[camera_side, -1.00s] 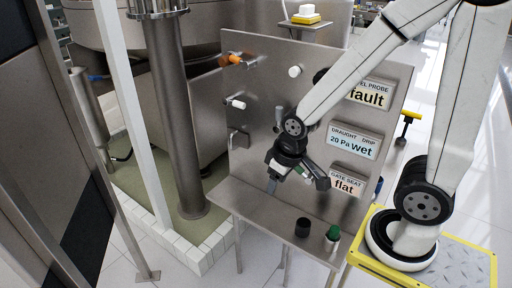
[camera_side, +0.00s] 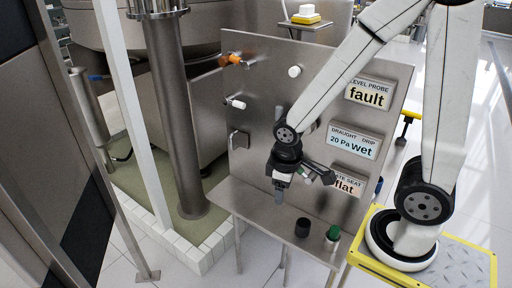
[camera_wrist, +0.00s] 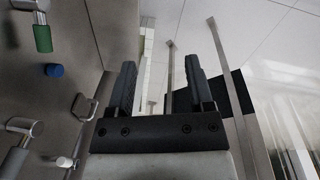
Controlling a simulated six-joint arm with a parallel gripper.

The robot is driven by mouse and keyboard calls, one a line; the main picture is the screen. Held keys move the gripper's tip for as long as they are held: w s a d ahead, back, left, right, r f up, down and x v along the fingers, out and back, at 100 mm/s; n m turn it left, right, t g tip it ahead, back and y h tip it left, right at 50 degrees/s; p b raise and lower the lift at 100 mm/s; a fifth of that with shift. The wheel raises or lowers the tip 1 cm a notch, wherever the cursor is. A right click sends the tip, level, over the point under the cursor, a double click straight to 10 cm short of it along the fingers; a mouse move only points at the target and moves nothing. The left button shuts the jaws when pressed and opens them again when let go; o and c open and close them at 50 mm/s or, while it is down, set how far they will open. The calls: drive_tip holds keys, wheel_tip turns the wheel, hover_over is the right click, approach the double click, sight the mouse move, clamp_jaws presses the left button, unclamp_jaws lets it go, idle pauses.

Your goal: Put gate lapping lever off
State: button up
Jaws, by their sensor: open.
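Several levers stand on the upright steel panel (camera_side: 262,75); no lever label is readable, so I cannot tell which is the gate lapping lever. An orange-handled lever (camera_side: 232,60) is at the upper left, with a white-handled lever (camera_side: 236,103) below it. A bare metal lever (camera_side: 278,118) is mid-panel. A green-handled lever (camera_wrist: 42,38) shows at the upper left of the wrist view. My gripper (camera_side: 301,186) is open and empty in front of the lower panel. In the wrist view its fingers (camera_wrist: 160,75) are spread, with no lever between them.
Signs read "fault" (camera_side: 368,94), "20 Pa" and "wet" (camera_side: 352,143), and "flat" (camera_side: 347,183). A metal loop handle (camera_side: 237,139) and a white knob (camera_side: 294,71) stick out. Below, a shelf (camera_side: 255,210) carries a black knob (camera_side: 302,228) and green knob (camera_side: 333,233).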

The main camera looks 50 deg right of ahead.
wheel_tip(320, 180, down, 3)
drive_tip(key=s+d+n+g+h, duration=0.2)
drive_tip(key=n+g+h, duration=0.1)
drive_tip(key=n, duration=0.3)
drive_tip(key=n+t+h, duration=0.2)
drive_tip(key=n+h, duration=0.9)
drive_tip(key=n, duration=0.9)
approach(304, 172)
drive_tip(key=shift+w+d+f+n+t+h, duration=0.2)
drive_tip(key=shift+w+n+h, duration=0.05)
drive_tip(key=shift+w+n, duration=0.15)
drive_tip(key=shift+w+d+f+n+t+h, duration=0.2)
drive_tip(key=shift+w+d+n+h, duration=0.1)
drive_tip(key=shift+w, duration=0.1)
drive_tip(key=shift+d, duration=0.1)
drive_tip(key=x, duration=0.7)
drive_tip(key=shift+d, duration=0.25)
drive_tip(key=shift+f, duration=0.1)
clamp_jaws()
